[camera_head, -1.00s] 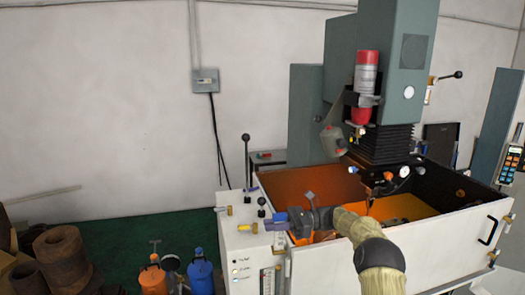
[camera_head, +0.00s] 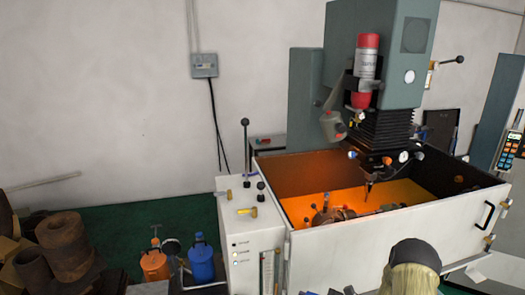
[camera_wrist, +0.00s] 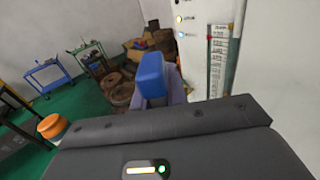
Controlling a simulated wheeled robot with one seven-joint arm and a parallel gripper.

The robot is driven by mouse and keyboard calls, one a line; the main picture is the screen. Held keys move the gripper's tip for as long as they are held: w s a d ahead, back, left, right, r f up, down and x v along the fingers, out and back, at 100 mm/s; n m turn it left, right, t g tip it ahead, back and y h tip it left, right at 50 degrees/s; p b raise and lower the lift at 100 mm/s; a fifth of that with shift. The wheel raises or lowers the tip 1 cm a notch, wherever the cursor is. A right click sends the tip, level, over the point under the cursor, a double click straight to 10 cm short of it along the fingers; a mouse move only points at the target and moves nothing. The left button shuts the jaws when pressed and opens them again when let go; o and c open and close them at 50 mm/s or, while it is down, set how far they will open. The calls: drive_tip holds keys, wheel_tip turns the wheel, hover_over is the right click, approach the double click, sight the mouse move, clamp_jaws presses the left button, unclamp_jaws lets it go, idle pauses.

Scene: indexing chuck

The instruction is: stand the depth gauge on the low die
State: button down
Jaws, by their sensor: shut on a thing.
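In the wrist view, my gripper (camera_wrist: 160,97) shows its dark grey body along the bottom, with its fingers mostly hidden. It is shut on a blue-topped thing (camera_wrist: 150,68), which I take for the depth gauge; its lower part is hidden. Several rusty brown round blocks (camera_head: 62,236) of differing heights stand on the floor at the left, and show beyond the gripper in the wrist view (camera_wrist: 117,92). I cannot tell which, if any, is the low die.
The machine's white enclosure (camera_head: 380,236) has an open orange-lit basin. Its control cabinet (camera_head: 252,240) carries levers on top. An orange container (camera_head: 154,268) and a blue one (camera_head: 201,264) stand beside it. A blue cart (camera_wrist: 50,72) is at far left. Green floor (camera_head: 130,225) is clear behind.

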drive_tip(key=s+d+f+m+t+h, duration=0.2)
drive_tip(key=s+f+t, duration=0.1)
drive_tip(key=s+f, duration=0.3)
wheel_tip(320, 180, down, 10)
drive_tip(key=b, duration=1.1)
drive_tip(key=shift+s+r, duration=0.25)
drive_tip(key=shift+s, duration=0.15)
drive_tip(key=shift+a, duration=0.15)
drive_tip(key=shift+w+f+m+t+h, duration=0.25)
drive_tip(key=shift+f+m+t+h, duration=0.75)
drive_tip(key=shift+m+h, duration=1.1)
drive_tip(key=shift+w+f+m+t+h, duration=0.3)
drive_tip(key=shift+f+m+t+h, duration=0.3)
drive_tip(key=shift+m+t+h, duration=1.45)
drive_tip(key=shift+w+f+m+t+h, duration=0.25)
drive_tip(key=shift+f+m+t+h, duration=0.75)
drive_tip(key=shift+h, duration=1.95)
drive_tip(key=shift+r+m+g, duration=0.2)
drive_tip(key=shift+m+g, duration=0.05)
drive_tip(key=shift+g, duration=0.2)
